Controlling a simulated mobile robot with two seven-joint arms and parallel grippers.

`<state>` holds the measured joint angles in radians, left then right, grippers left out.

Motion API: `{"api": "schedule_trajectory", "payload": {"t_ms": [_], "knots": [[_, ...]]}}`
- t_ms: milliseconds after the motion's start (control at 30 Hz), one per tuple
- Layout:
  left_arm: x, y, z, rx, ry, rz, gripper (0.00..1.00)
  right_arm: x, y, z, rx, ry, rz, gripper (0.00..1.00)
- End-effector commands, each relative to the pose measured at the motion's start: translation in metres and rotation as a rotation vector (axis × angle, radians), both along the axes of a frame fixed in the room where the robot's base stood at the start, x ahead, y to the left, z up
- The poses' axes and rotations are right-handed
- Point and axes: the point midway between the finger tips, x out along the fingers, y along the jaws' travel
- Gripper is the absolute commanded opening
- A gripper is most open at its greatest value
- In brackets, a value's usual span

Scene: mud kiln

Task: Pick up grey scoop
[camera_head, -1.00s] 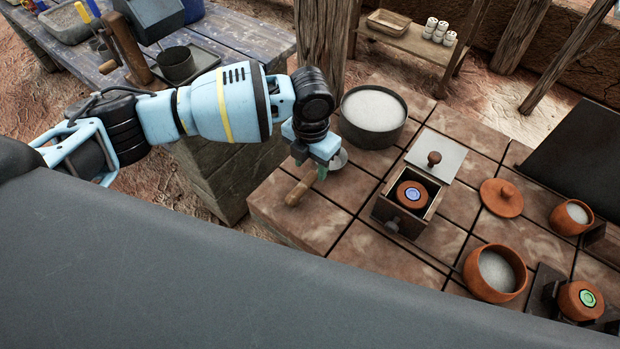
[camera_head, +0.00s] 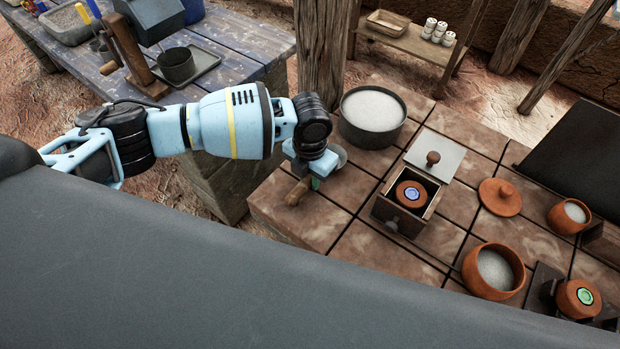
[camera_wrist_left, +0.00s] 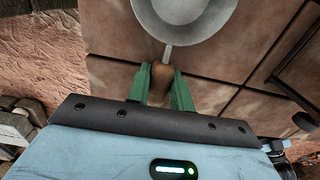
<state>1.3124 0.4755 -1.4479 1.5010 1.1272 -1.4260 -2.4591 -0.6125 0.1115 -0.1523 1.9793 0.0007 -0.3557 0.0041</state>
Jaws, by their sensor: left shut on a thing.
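The grey scoop has a round metal bowl and a wooden handle. In the head view its handle (camera_head: 297,193) sticks out toward the near left below my left gripper (camera_head: 312,183), and part of its bowl (camera_head: 339,155) shows behind the gripper. In the left wrist view the scoop bowl (camera_wrist_left: 183,18) is at the top, and the handle (camera_wrist_left: 162,78) lies between the green fingers of my left gripper (camera_wrist_left: 164,88). The gripper is shut on the handle, low over the tiled top. Whether the scoop touches the tiles is hard to tell. My right gripper is not in view.
A dark pot of pale grains (camera_head: 372,116) stands just behind the scoop. Clay pots (camera_head: 494,272) and a clay lid (camera_head: 501,197) stand farther right. The tiles at the front left are bare.

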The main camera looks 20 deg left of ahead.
Motion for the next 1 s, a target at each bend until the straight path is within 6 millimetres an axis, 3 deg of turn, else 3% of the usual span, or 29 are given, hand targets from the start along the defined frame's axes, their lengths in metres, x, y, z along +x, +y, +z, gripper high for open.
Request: {"api": "schedule_trajectory", "payload": {"t_ms": [433,700,1000], "knots": [[0.001,0.000,0.006,-0.001,-0.002,0.000,0.00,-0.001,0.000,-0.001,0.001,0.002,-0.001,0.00],[0.001,0.000,0.038,-0.002,-0.002,-0.001,0.00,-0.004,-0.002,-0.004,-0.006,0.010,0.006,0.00],[-0.069,-0.032,0.043,-0.002,0.000,-0.008,0.00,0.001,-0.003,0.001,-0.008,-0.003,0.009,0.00]]}}
